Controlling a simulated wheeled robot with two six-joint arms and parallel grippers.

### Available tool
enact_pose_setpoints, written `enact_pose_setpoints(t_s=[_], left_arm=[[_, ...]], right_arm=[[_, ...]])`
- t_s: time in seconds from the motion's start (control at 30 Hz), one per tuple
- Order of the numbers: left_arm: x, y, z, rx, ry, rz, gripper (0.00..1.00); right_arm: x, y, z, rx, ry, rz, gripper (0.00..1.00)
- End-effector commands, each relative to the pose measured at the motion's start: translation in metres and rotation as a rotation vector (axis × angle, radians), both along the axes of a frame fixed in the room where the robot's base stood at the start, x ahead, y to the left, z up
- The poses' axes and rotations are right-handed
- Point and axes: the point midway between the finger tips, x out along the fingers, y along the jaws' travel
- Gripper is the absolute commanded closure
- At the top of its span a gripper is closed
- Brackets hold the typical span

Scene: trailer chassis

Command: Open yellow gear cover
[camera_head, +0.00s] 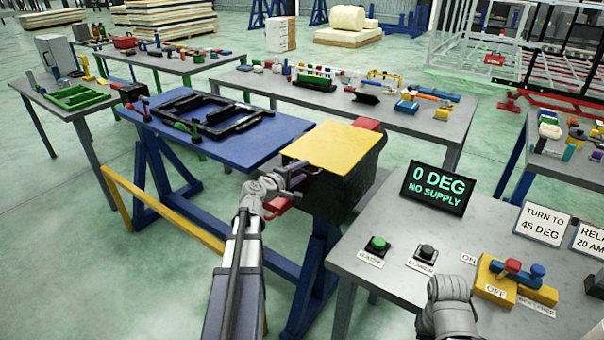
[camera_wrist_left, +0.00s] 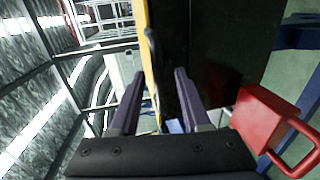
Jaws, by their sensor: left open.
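The yellow gear cover (camera_head: 335,146) lies flat over the black box (camera_head: 345,190) at the right end of the blue bench. My left gripper (camera_head: 308,169) is at the cover's front-left edge, with its jaws open. In the left wrist view, the gripper's two fingers (camera_wrist_left: 158,95) stand apart. The cover's yellow edge (camera_wrist_left: 146,60) shows between and beyond them, with a dark handle-like strip (camera_wrist_left: 153,55) along it. I cannot tell whether the fingers touch it. Of my right arm only a grey wrist part shows at the lower right; its fingers are not visible.
A red padlock-shaped block (camera_wrist_left: 268,118) sits close to the right of the left fingers. A black frame (camera_head: 210,115) lies on the blue bench (camera_head: 240,145). The grey control table (camera_head: 365,285) stands at the right, with buttons, a valve and a display (camera_head: 438,188) reading 0 DEG, NO SUPPLY.

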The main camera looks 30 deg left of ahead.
Motion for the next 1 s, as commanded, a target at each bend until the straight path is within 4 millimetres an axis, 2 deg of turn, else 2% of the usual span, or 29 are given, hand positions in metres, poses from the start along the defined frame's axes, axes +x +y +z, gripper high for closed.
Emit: enact_pose_setpoints(t_s=[0.07, 0.3, 0.7, 1.0], left_arm=[[0.0063, -0.0006, -0.0016, 0.0, 0.0, -0.001, 0.53], [0.0062, -0.0013, -0.0011, 0.0, 0.0, -0.001, 0.53], [0.006, -0.0011, -0.0012, 0.0, 0.0, -0.001, 0.98], [0.0059, -0.0011, -0.0013, 0.0, 0.0, -0.001, 1.0]], right_arm=[[0.0, 0.0, -0.0016, 0.0, 0.0, 0.0, 1.0], [0.0, 0.0, -0.0011, 0.0, 0.0, 0.0, 1.0], [0.0, 0.0, -0.0011, 0.0, 0.0, 0.0, 1.0], [0.0, 0.0, -0.0012, 0.0, 0.0, 0.0, 1.0]])
